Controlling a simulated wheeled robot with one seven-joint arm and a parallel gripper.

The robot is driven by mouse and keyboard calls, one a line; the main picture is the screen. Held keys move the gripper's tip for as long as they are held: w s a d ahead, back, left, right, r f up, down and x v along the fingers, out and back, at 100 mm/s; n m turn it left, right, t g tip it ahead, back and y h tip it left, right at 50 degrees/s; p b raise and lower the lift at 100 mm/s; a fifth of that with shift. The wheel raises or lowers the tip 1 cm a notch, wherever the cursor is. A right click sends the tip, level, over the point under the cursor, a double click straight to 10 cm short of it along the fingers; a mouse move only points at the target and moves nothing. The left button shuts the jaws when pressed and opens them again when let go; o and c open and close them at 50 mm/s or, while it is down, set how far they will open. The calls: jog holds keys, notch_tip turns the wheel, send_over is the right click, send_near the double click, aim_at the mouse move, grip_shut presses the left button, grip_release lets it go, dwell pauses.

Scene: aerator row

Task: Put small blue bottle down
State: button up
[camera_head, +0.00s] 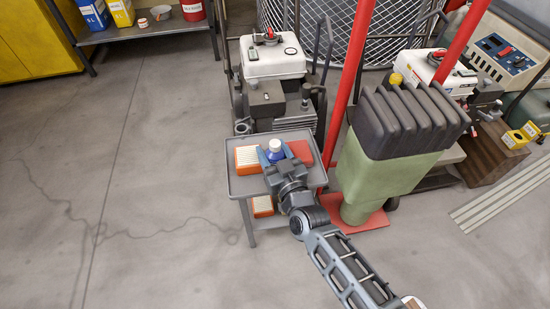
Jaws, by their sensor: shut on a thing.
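The small blue bottle (275,156) has a white cap and a blue body. It is upright between the fingers of my gripper (275,152), at the far side of the small grey cart (245,184). My gripper is shut on the bottle. My wrist hides the bottle's lower part, so I cannot tell whether its base touches the cart top.
On the cart top, an orange-edged filter (247,159) lies to the left and a red item (301,152) to the right. Another filter (262,206) is on the lower shelf. A white-topped engine (273,60) stands behind, a green chute (375,180) at right. The left floor is clear.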

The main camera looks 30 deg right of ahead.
jog(key=c, duration=0.4)
jog(key=shift+r+p, duration=1.3)
jog(key=shift+r, duration=0.7)
jog(key=s+d+r, duration=0.2)
jog(key=d, duration=0.1)
jog(key=s+d+r+b, duration=0.1)
jog(key=s+d+r, duration=0.1)
jog(key=d, duration=0.1)
jog(key=s+d+r+b, duration=0.1)
jog(key=s+d+r, duration=0.1)
jog(key=d+r, duration=0.1)
jog(key=shift+d, duration=0.5)
notch_tip(320, 180, up, 3)
jog(key=n+y+p, duration=0.1)
jog(key=y+p, duration=0.1)
jog(key=p, duration=1.6)
send_over(277, 151)
jog(key=s, duration=0.5)
jog(key=shift+s+d+r, duration=0.15)
jog(key=shift+s+r, duration=0.1)
